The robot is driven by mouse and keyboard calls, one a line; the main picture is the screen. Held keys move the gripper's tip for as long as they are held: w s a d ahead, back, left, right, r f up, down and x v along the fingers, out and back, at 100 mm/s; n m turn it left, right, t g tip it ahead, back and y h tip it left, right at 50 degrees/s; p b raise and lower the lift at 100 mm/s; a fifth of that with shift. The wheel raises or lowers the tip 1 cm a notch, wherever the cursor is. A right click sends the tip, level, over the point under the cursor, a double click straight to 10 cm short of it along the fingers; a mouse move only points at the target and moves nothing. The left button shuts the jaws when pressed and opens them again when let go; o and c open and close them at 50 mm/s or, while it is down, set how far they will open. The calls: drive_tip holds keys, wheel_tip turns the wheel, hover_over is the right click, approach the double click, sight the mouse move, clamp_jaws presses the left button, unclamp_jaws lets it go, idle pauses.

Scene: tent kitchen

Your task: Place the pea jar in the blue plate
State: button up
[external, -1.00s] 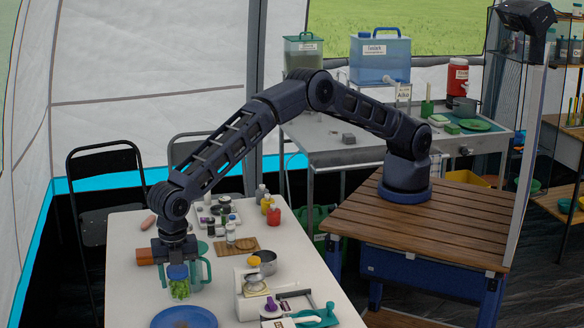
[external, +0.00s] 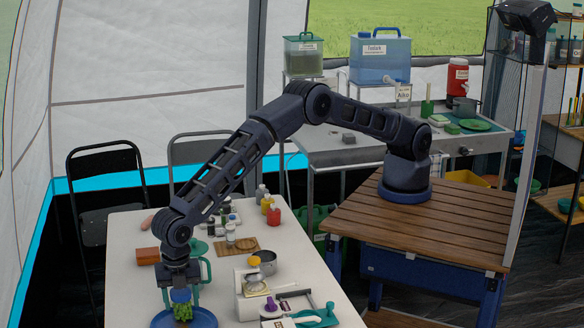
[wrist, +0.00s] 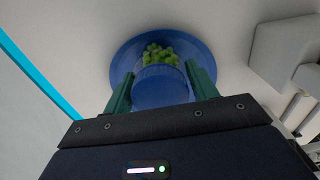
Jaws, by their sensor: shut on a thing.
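The pea jar, with a blue lid and green peas, is between the green fingers of my gripper (wrist: 161,90). In the external view the pea jar (external: 183,311) hangs upright below my gripper (external: 181,291), over the blue plate (external: 206,318). In the wrist view the pea jar (wrist: 160,72) is seen from its lid end, with the peas beyond it, and the blue plate (wrist: 124,55) spreads around and behind it. My gripper is shut on the jar. I cannot tell whether the jar's bottom touches the plate.
A teal-handled mug or rack (external: 206,270) stands close behind my gripper. An orange-brown block (external: 148,255) lies at the left. The table's front left part is clear.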

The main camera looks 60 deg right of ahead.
drive_tip(key=o, duration=1.1)
drive_tip(key=shift+f, duration=0.1)
wheel_tip(320, 180, up, 12)
drive_tip(key=shift+r, duration=0.15)
